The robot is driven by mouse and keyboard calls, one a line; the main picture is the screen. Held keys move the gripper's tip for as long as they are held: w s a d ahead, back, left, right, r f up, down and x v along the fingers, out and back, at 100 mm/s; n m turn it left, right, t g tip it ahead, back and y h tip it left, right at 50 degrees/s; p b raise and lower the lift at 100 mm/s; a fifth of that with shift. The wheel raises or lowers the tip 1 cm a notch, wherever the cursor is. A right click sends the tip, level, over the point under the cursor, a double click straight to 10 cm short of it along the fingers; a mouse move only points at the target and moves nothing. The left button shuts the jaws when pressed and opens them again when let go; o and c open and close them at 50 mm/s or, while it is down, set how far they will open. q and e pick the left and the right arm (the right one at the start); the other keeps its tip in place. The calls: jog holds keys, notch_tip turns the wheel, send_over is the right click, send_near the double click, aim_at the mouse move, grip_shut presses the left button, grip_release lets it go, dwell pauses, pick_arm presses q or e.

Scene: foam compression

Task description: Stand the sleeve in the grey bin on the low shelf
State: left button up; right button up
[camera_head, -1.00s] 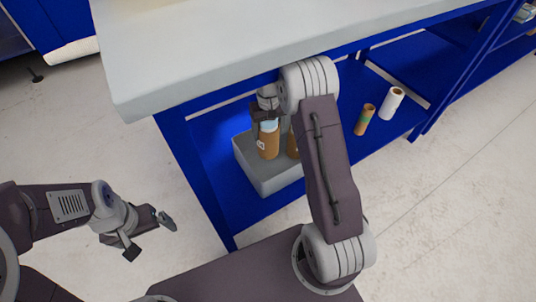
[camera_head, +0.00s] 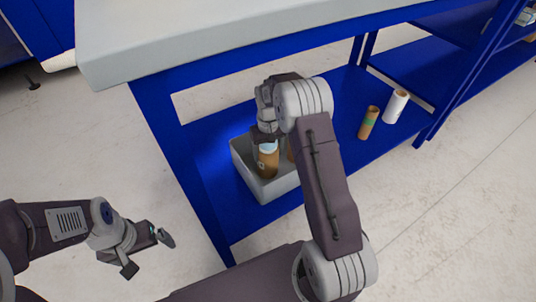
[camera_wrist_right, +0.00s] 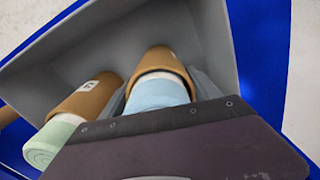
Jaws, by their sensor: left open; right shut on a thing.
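A brown sleeve (camera_head: 267,163) with a light blue roll at its top is inside the grey bin (camera_head: 275,187). The bin stands on the low blue shelf (camera_head: 330,143). My right gripper (camera_head: 266,138) is shut on this sleeve from above, and the sleeve looks roughly upright. The wrist view shows the sleeve (camera_wrist_right: 165,62) and its blue roll between the fingers; whether its base touches the bin floor is hidden. A second brown sleeve (camera_wrist_right: 88,96) with a pale green roll is beside it in the bin. My left gripper (camera_head: 148,252) is open and empty, left of the shelf.
The grey worktop (camera_head: 200,35) overhangs the shelf. Blue legs (camera_head: 182,150) frame it. Shelf space between bin and tubes looks clear.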

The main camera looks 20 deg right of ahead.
jog(key=shift+f, duration=0.1)
jog(key=o, duration=1.9)
notch_tip(320, 180, up, 8)
jog(key=p, duration=0.5)
jog(key=shift+p, duration=0.35)
jog(key=shift+f, duration=0.1)
